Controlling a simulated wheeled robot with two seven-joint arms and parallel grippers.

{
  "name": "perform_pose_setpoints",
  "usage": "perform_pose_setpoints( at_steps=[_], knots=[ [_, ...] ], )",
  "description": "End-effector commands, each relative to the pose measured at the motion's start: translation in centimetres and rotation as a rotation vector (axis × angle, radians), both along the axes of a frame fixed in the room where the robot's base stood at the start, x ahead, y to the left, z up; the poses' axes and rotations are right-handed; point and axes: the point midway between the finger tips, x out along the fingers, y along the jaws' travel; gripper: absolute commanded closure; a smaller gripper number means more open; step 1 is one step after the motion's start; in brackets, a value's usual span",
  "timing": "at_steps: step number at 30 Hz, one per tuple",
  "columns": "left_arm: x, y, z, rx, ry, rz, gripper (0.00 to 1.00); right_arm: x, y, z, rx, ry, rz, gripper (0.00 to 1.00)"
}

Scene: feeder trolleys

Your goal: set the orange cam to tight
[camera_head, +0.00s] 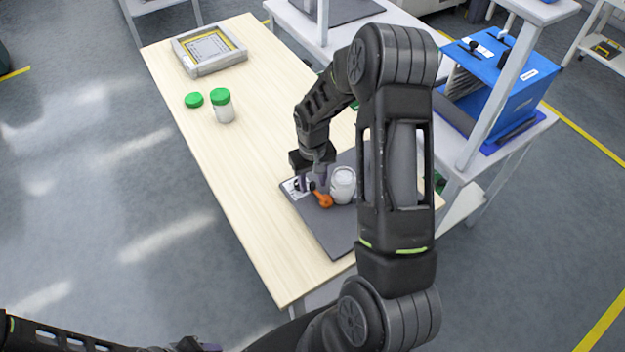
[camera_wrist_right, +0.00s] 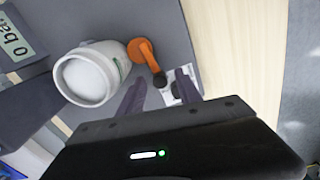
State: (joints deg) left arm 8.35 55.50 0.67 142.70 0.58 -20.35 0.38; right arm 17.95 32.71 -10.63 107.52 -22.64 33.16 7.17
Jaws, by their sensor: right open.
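The orange cam (camera_head: 324,200) is a small lever beside a white jar (camera_head: 343,184) on a dark grey board (camera_head: 322,232). In the right wrist view the orange cam (camera_wrist_right: 143,52) shows a round orange end and a dark tip, next to the white jar (camera_wrist_right: 92,74). A white label plate with dark marks (camera_wrist_right: 188,82) lies beside it. My right gripper (camera_head: 316,181) is open, pointing down over the cam; its fingers (camera_wrist_right: 158,90) are apart near the cam's dark tip, with nothing visibly held. Only part of my left arm and gripper (camera_head: 195,346) shows at the bottom edge.
The wooden table (camera_head: 240,170) has free room left of the board. A green-lidded jar (camera_head: 222,106), a green lid (camera_head: 193,99) and a grey framed tray (camera_head: 210,50) stand farther back. A blue box (camera_head: 500,85) is on a trolley at right.

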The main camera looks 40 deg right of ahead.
Motion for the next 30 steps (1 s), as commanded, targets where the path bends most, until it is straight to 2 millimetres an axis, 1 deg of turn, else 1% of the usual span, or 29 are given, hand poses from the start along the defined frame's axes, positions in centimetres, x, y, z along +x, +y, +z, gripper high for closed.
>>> perform_pose_setpoints(
  at_steps=[1,2,15,25,30],
  knots=[
    [0.0,0.0,0.0,0.0,0.0,0.0,0.59,0.0,0.0,0.0,0.0,0.0,0.0,0.6],
    [0.0,0.0,0.0,0.0,0.0,0.0,0.59,0.0,0.0,0.0,0.0,0.0,0.0,0.63],
    [0.0,0.0,0.0,0.0,0.0,0.0,0.59,0.0,0.0,0.0,0.0,0.0,0.0,0.99],
    [0.0,0.0,-0.1,0.0,0.0,0.0,0.59,0.0,0.0,0.0,0.0,-0.001,-0.003,1.0],
    [0.2,0.0,-1.3,-0.002,-0.005,-0.001,0.59,0.1,-0.6,-0.2,-0.002,-0.003,-0.109,1.0]
  ],
)
